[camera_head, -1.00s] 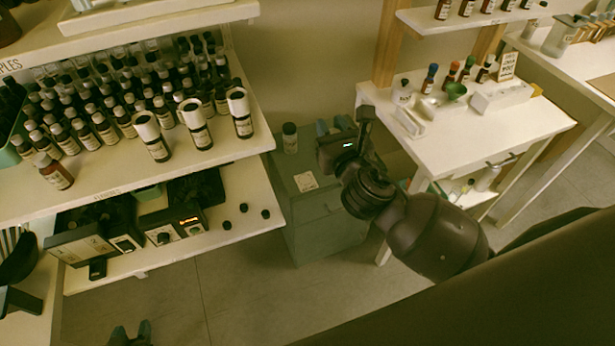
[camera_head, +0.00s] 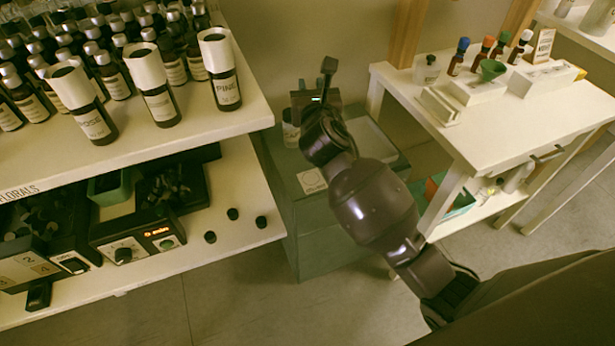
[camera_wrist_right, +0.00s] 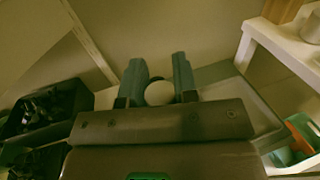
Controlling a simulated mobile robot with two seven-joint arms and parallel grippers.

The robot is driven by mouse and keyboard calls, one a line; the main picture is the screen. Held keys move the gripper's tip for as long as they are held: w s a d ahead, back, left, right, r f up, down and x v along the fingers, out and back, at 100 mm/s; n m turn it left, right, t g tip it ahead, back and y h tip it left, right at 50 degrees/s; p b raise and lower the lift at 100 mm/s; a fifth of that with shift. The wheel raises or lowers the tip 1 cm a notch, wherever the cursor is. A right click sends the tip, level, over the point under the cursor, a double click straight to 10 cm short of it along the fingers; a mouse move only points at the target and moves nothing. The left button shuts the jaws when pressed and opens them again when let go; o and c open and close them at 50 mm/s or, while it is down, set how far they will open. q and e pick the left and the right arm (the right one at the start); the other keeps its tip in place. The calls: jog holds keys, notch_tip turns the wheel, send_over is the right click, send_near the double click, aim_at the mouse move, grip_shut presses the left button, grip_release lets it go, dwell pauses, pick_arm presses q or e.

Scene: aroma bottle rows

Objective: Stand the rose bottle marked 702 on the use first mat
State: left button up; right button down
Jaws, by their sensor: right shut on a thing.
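My right gripper (camera_head: 315,98) is over the green cabinet beside the shelves. Its fingers are mostly hidden in the head view. In the right wrist view its blue-grey fingers (camera_wrist_right: 159,88) are shut around a small bottle with a pale round top (camera_wrist_right: 159,94). In the head view part of this bottle (camera_head: 290,130) shows left of the gripper, upright at the cabinet top; its marking is not readable. A bottle with a tall white top (camera_head: 96,122) at the shelf front seems to read rose. I cannot make out a use first mat. My left gripper is out of view.
A pale card (camera_head: 312,181) lies on the green cabinet (camera_head: 340,232). The upper shelf (camera_head: 215,120) is crowded with bottles; devices and several dark caps sit below.

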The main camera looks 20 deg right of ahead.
notch_tip(320, 180, down, 20)
jog(key=b, duration=0.9)
jog(key=shift+r, duration=0.15)
jog(key=shift+f+b, duration=0.4)
jog(key=shift+f, duration=0.05)
jog(key=shift+r, duration=0.3)
jog(key=shift+f, duration=0.2)
jog(key=c, duration=1)
grip_release()
jog(key=shift+o, duration=0.6)
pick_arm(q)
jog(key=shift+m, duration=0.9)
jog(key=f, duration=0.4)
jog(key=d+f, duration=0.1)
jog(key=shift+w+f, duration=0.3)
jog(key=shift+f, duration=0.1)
